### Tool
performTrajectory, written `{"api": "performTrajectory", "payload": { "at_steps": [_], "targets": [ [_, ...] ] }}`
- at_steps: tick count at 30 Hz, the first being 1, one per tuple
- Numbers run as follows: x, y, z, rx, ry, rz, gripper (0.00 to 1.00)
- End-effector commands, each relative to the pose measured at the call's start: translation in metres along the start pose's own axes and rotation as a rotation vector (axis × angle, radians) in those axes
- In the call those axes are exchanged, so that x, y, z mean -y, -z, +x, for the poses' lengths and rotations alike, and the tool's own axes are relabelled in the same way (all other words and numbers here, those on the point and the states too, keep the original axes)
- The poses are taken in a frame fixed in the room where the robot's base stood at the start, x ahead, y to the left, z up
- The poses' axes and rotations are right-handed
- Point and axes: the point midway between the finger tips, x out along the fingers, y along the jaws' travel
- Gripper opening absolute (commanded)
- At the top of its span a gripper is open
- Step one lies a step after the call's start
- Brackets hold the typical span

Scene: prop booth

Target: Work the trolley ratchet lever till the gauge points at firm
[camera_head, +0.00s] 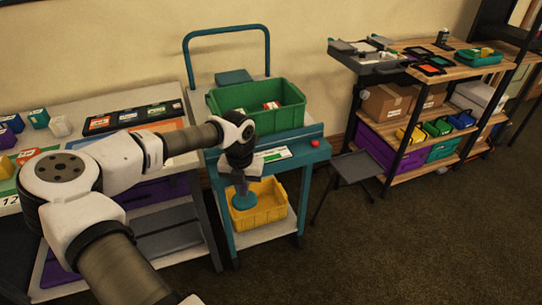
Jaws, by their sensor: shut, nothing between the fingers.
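The teal trolley (318,153) stands in the middle of the view, with a tall handle frame at its back. A pale strip with a green section (273,155) lies on its front top edge; it may be the gauge, but its pointer is too small to read. A short stem with a round teal end (245,201) hangs at the trolley's front, before the yellow bin; it may be the ratchet lever. My gripper (240,176) is just above it, pointing down, shut and empty as far as shows. I cannot tell whether they touch.
A green crate (228,99) sits on the trolley top and a yellow bin (270,205) on its lower shelf. A red knob (315,143) is at the right corner. A cluttered table (168,100) adjoins left. A small grey stool (353,167) stands right. Floor in front is clear.

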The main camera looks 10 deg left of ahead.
Motion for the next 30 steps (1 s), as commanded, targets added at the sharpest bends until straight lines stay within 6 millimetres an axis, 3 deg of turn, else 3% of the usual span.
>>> {"api": "performTrajectory", "payload": {
  "at_steps": [8,30],
  "targets": [
    [0.000,0.000,0.004,0.000,0.000,0.000,0.00],
    [0.000,0.000,0.041,-0.001,0.000,0.000,0.00]
  ]
}}
